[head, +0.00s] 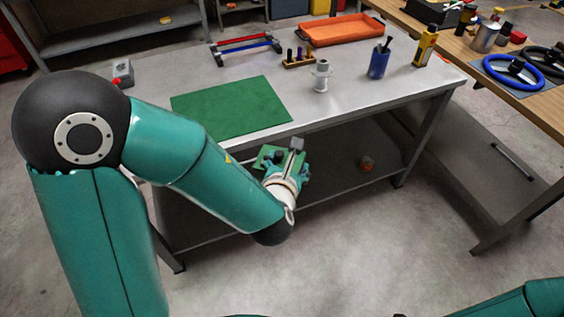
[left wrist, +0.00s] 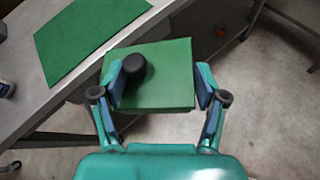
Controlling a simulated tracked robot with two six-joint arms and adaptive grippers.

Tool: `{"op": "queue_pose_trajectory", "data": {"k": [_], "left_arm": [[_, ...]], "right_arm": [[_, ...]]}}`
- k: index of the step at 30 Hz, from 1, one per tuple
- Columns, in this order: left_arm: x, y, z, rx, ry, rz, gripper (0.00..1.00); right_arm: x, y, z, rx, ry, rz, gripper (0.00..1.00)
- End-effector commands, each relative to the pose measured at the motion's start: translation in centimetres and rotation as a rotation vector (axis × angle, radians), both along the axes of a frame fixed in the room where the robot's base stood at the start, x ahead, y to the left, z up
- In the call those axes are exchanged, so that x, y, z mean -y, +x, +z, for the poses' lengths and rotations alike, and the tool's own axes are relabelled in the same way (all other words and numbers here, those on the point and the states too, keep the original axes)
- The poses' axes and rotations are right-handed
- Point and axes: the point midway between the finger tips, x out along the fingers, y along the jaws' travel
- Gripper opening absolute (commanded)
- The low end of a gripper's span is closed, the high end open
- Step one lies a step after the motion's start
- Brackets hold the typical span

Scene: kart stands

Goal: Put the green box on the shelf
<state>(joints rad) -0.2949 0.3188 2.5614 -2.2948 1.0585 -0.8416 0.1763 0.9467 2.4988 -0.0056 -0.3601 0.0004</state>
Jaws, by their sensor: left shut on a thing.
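The green box (left wrist: 170,85) is held between the two fingers of my left gripper (left wrist: 160,78) in the left wrist view. A round black piece (left wrist: 133,66) shows over its left part; I cannot tell whether it is fixed to the box. In the head view, the green box (head: 266,153) is partly hidden by my left gripper (head: 287,162), at the front edge of the metal workbench. The bench's lower shelf (head: 335,180) shows under the top, with a small orange-red thing (head: 367,163) on it. My right gripper is not in view.
The bench top holds a green mat (head: 230,107), a white fitting (head: 321,76), a blue cup (head: 378,62), a yellow bottle (head: 425,46) and an orange tray (head: 341,29). Bench legs bound the lower shelf. Another shelf unit (head: 125,45) stands at the back left.

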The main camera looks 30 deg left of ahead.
Motion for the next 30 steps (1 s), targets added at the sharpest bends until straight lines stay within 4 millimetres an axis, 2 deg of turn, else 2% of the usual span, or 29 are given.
{"op": "queue_pose_trajectory", "data": {"k": [8,14,17,30], "left_arm": [[0.9,0.2,-0.3,0.005,0.001,-0.026,0.06],[1.0,0.3,-2.7,0.004,0.000,-0.029,0.06],[1.1,0.3,-5.1,0.004,0.001,-0.030,0.06],[1.1,0.4,-17.6,0.004,0.001,-0.028,0.06]], "right_arm": [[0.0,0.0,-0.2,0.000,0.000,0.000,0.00],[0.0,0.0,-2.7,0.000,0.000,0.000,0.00],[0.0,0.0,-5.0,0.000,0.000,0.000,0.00],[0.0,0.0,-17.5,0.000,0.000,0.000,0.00]]}}
